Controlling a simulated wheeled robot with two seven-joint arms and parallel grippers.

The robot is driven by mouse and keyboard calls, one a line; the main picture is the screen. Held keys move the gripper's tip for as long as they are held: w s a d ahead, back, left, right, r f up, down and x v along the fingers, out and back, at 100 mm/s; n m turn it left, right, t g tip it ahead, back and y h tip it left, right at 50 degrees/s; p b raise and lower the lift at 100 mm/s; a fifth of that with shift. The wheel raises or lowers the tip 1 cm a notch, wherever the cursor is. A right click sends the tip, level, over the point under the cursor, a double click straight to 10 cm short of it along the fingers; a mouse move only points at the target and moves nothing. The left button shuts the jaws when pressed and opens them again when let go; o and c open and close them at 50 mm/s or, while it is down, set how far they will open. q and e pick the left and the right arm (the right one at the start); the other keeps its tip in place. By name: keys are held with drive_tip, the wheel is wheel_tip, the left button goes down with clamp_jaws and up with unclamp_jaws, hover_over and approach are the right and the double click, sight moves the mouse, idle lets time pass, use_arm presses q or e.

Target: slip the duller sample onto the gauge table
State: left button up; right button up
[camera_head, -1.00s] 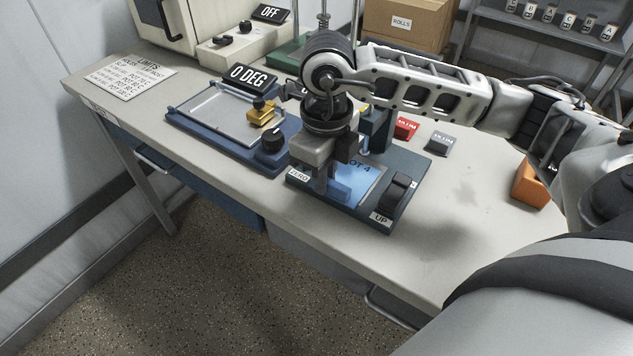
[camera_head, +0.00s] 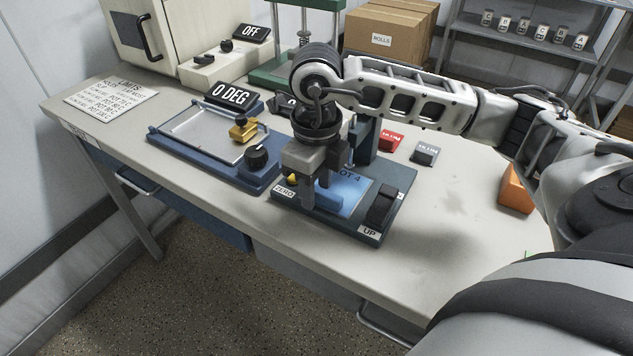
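The gauge table (camera_head: 346,221) is a dark blue-green base with a ZERO label, a rocker switch marked UP and an upright post. A blue sample sheet (camera_head: 357,192) with "LOT 4" partly readable lies on it. My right gripper (camera_head: 320,203) points down over the left part of this sheet. A darker blue piece shows around its fingertips; I cannot tell whether it is gripped or part of the sheet. The fingers hide part of the table. I cannot tell which sample is duller. My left gripper is not in view.
Left of the gauge is a blue-framed tray (camera_head: 183,157) with a brass piece, a knob and a "0 DEG" display (camera_head: 231,96). A red block (camera_head: 390,140), a grey block (camera_head: 425,154) and an orange block (camera_head: 516,190) stand to the right. The bench's front right is clear.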

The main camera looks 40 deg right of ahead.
wheel_tip(320, 180, up, 16)
drive_tip(key=p, duration=0.2)
idle(0.4)
idle(0.5)
